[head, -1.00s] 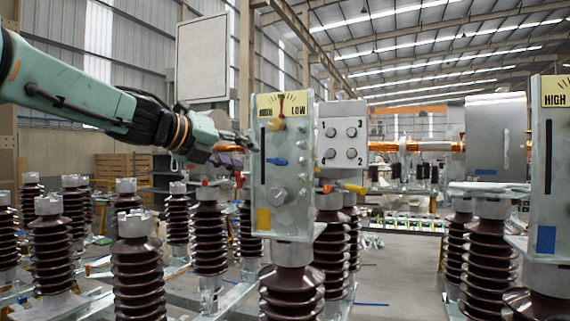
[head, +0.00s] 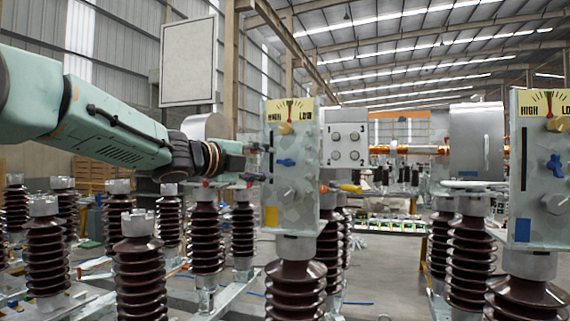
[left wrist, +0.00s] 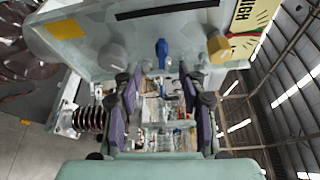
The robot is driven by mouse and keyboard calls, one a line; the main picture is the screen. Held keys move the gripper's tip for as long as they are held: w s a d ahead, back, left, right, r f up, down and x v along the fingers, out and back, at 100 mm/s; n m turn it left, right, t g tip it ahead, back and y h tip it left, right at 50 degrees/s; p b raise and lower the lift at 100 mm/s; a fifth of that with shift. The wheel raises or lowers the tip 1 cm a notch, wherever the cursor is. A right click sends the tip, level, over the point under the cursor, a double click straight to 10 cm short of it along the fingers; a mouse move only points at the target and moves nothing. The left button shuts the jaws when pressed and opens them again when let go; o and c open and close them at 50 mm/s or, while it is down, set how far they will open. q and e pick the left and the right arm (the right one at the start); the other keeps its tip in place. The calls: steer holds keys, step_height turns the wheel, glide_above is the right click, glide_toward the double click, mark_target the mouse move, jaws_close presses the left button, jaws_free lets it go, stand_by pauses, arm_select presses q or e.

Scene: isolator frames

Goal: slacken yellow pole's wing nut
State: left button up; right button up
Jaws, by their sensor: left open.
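The yellow pole is the near isolator with a grey panel (head: 305,205) and a yellow patch (head: 271,216) low on it. Its blue wing nut (head: 286,162) sits mid-panel with its wings roughly level in the head view; it also shows in the left wrist view (left wrist: 162,52). My left gripper (head: 258,164) is at the panel's left side in the head view. In the left wrist view my left gripper (left wrist: 160,95) is open and empty, its purple-padded fingers on either side of the line to the nut. The nut appears ahead of the fingertips. My right gripper is not in view.
A brass knob (head: 286,128) is above the nut and a grey knob (head: 285,192) below. A second panel with a blue patch (head: 523,222) and its own blue wing nut (head: 553,164) stands at right. A numbered grey box (head: 346,146) is behind. Ribbed brown insulators (head: 137,280) crowd the left.

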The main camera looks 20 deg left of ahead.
mark_target(285, 162)
arm_select(q)
steer(key=x, duration=0.2)
steer(key=d+p+x, duration=0.1)
steer(key=x, duration=0.1)
steer(key=shift+w+d+r, duration=0.1)
steer(key=shift+w+r, duration=0.05)
steer(key=shift+r, duration=0.05)
steer(key=shift+w+d, duration=0.15)
steer(key=shift+w, duration=0.15)
steer(key=shift+w+f+p, duration=0.15)
steer(key=shift+w+p, duration=0.3)
steer(key=shift+w, duration=0.35)
steer(key=shift+w+f, duration=0.1)
steer(key=shift+w, duration=0.15)
steer(key=shift+s+d, duration=0.15)
steer(key=shift+d, duration=0.15)
steer(key=shift+c, duration=0.6)
steer(key=shift+s, duration=0.15)
steer(key=shift+c, duration=0.7)
steer(key=shift+a, duration=0.35)
steer(key=c, duration=0.5)
steer(key=shift+d, duration=0.1)
jaws_close()
